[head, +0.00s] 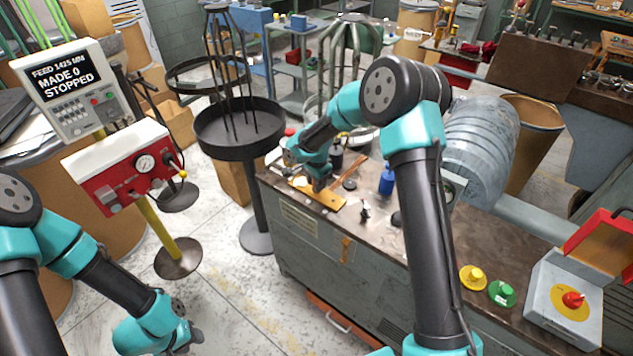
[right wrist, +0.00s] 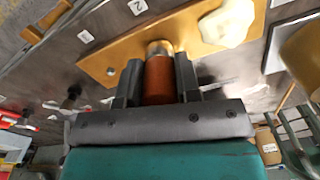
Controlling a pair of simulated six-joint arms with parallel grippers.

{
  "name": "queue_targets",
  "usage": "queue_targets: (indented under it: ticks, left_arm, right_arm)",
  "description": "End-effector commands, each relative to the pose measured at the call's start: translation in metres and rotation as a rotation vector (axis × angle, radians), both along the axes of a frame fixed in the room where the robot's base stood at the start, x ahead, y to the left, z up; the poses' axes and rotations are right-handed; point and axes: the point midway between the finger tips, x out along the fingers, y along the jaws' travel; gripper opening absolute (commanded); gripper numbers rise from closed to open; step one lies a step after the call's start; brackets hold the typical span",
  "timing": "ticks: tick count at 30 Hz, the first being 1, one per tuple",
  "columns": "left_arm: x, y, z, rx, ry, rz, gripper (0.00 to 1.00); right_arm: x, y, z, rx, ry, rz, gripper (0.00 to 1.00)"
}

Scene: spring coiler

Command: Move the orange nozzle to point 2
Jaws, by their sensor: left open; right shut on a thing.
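In the right wrist view, my right gripper (right wrist: 158,65) is shut on an orange-brown cylinder, the orange nozzle (right wrist: 159,82), which has a pale metal end. The metal end is at or just over a tan board (right wrist: 108,66); I cannot tell if it touches. A white label marked 2 (right wrist: 138,7) lies on the bench beyond the board. In the head view, my right gripper (head: 320,184) is over the same board (head: 325,197) at the bench's left end, and the nozzle is hidden. My left gripper (head: 184,340) is low at the bottom left, away from the bench, open.
A blue bottle (head: 387,180) and a dark small part (head: 365,211) stand nearby. Yellow (head: 473,278) and green (head: 502,293) pieces and a red-button box (head: 565,302) are at right. The panel reads STOPPED (head: 66,92).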

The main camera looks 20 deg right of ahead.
Motion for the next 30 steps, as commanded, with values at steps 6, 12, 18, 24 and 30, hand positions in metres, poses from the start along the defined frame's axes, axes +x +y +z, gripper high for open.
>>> queue_targets:
  ticks: [6,12,18,24,30]
  left_arm:
    - [0.0,0.0,0.0,0.0,0.0,0.0,0.43]
    - [0.0,0.0,0.0,0.0,0.0,0.0,0.43]
    - [0.0,0.0,0.0,0.0,0.0,0.0,0.43]
    - [0.0,0.0,0.0,0.0,0.0,0.0,0.43]
    - [0.0,0.0,0.0,0.0,0.0,0.0,0.43]
  right_arm:
    - [0.0,0.0,-0.001,0.0,-0.001,0.0,0.38]
    - [0.0,0.0,-0.001,0.0,0.0,0.0,0.57]
    - [0.0,0.0,-0.001,0.0,0.0,0.0,0.61]
    - [0.0,0.0,0.003,0.0,-0.001,0.0,0.61]
    - [0.001,0.0,0.026,0.0,-0.003,0.0,0.61]
